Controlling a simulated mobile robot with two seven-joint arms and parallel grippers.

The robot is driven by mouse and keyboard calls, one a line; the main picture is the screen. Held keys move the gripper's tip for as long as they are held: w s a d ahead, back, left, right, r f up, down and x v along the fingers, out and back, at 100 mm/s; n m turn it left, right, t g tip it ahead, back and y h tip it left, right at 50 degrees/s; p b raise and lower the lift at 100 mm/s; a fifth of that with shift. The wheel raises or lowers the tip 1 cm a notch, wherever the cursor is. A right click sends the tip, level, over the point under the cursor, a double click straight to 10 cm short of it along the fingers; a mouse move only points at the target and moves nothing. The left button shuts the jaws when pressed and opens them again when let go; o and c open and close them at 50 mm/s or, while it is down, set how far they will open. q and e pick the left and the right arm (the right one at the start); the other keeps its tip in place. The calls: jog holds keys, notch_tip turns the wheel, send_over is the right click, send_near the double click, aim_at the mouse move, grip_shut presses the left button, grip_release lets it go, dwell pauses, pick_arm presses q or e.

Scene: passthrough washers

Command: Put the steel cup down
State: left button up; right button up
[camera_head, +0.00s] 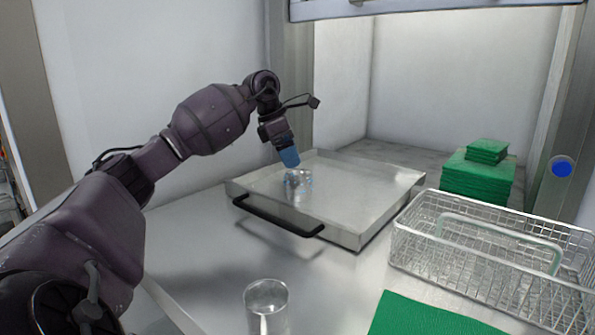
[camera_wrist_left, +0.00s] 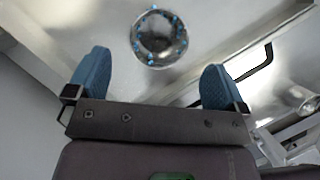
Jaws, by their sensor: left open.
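The steel cup (camera_head: 299,186) stands on the metal tray (camera_head: 385,185). It looks shiny, with small blue marks around its rim. In the left wrist view the cup (camera_wrist_left: 160,40) shows from above as a round shape beyond the fingertips, roughly centred between them. My left gripper (camera_head: 290,158) is over the tray, close above the cup; its blue fingers hide part of the view behind them. In the left wrist view the gripper (camera_wrist_left: 153,74) has its two fingers wide apart with nothing between them. My right gripper is not in view.
A clear cup (camera_head: 266,308) stands on the steel counter in front. A wire basket (camera_head: 490,250) is at the right, with a green sheet (camera_head: 425,318) before it and stacked green cloths (camera_head: 478,175) behind. The tray has a black handle (camera_head: 275,218). Bare counter lies left of the tray.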

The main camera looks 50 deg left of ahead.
pick_arm(q)
jog(key=shift+v, duration=1.95)
jog(key=shift+s+f, duration=0.1)
